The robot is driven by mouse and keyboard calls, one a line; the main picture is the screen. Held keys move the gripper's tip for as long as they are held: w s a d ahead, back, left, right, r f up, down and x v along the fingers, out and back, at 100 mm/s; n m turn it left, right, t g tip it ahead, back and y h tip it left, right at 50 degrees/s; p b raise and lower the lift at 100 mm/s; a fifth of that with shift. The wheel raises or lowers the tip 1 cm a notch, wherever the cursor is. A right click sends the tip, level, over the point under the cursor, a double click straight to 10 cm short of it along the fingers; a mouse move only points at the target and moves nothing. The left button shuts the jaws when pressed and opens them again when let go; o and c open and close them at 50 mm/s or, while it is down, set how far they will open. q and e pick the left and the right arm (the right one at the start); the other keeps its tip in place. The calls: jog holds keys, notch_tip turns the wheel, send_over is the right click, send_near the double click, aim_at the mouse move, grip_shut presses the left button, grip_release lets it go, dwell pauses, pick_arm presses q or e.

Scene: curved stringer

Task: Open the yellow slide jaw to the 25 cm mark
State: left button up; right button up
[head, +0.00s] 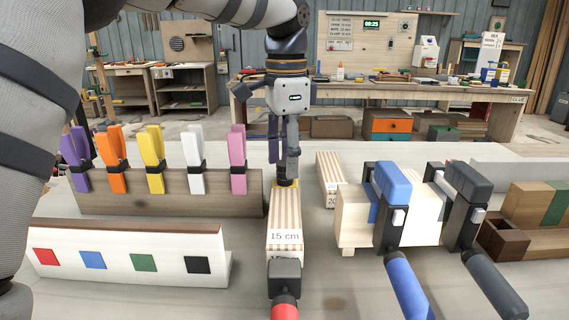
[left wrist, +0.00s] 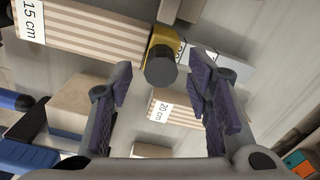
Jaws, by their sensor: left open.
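The yellow slide jaw (left wrist: 158,48) shows in the left wrist view with a dark round pad on it, beside the end of the striped 15 cm block (left wrist: 85,30). In the head view only a sliver of yellow (head: 287,183) shows at the far end of that block (head: 284,215). A dark clamp head with a red handle (head: 285,305) stands at the block's near end. My left gripper (head: 285,165) is above the jaw, fingers pointing down. In the wrist view its fingers (left wrist: 163,90) are spread, with nothing held between them. Scale marks near the jaw are unreadable. My right gripper is not seen.
A striped 20 cm block (head: 328,180) lies to the right, near blue (head: 392,195) and dark grey (head: 464,205) clamps on a pale wooden block. Coloured spring clamps line a brown board (head: 180,205) at left. A colour-square rack (head: 130,265) stands in front.

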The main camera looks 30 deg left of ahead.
pick_arm(q)
jog(key=shift+f, duration=1.05)
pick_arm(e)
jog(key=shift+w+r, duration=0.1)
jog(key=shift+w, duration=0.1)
